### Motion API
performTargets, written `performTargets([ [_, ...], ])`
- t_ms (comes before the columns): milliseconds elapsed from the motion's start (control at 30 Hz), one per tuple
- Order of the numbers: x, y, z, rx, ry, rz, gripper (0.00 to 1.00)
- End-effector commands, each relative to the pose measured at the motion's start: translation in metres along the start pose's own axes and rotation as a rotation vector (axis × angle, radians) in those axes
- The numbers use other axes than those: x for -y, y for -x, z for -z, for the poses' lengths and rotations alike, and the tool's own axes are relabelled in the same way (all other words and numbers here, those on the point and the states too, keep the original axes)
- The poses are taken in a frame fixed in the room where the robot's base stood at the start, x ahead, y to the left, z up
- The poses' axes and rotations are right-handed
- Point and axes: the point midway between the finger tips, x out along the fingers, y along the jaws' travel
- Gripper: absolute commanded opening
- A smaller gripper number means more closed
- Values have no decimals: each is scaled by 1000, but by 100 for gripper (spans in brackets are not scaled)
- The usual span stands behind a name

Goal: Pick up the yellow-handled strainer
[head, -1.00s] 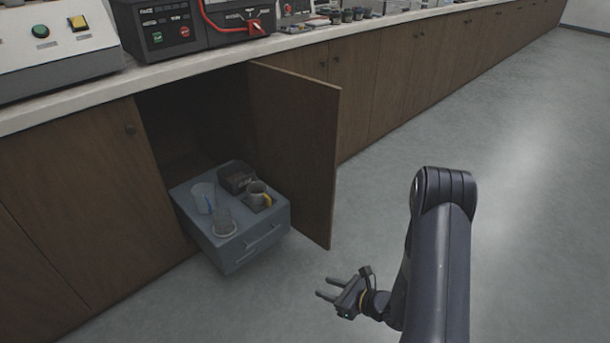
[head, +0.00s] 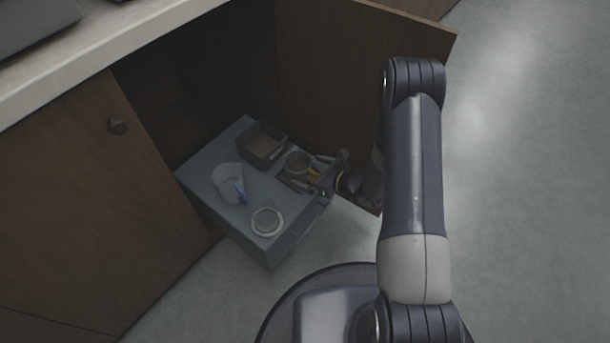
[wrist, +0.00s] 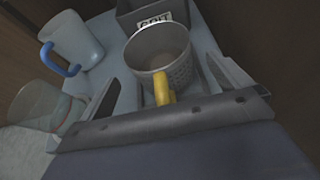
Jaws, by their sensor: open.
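The strainer (head: 297,162) is a grey perforated cup with a yellow handle, standing on the pulled-out grey drawer unit (head: 207,189). In the wrist view the strainer (wrist: 163,55) is upright, with its yellow handle (wrist: 164,89) pointing toward my gripper. My gripper (head: 317,174) is open and reaches in from the right. In the wrist view its fingers lie to either side of the handle and the near part of the cup. I cannot tell whether either finger touches the strainer.
A clear jug (head: 227,181) with a blue handle and a clear glass beaker (head: 267,222) stand left of the strainer. A dark open box (head: 262,146) is behind it. The open cupboard door (head: 330,85) stands close behind my arm. Clear floor (head: 520,230) lies right.

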Motion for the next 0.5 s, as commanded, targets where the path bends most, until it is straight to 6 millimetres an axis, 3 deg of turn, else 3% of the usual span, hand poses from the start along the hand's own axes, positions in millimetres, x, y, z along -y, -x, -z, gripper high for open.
performTargets([
  [167,0,-20,2,0,0,0,98],
  [400,0,-22,0,0,-1,0,98],
  [500,0,-21,0,0,-1,0,91],
])
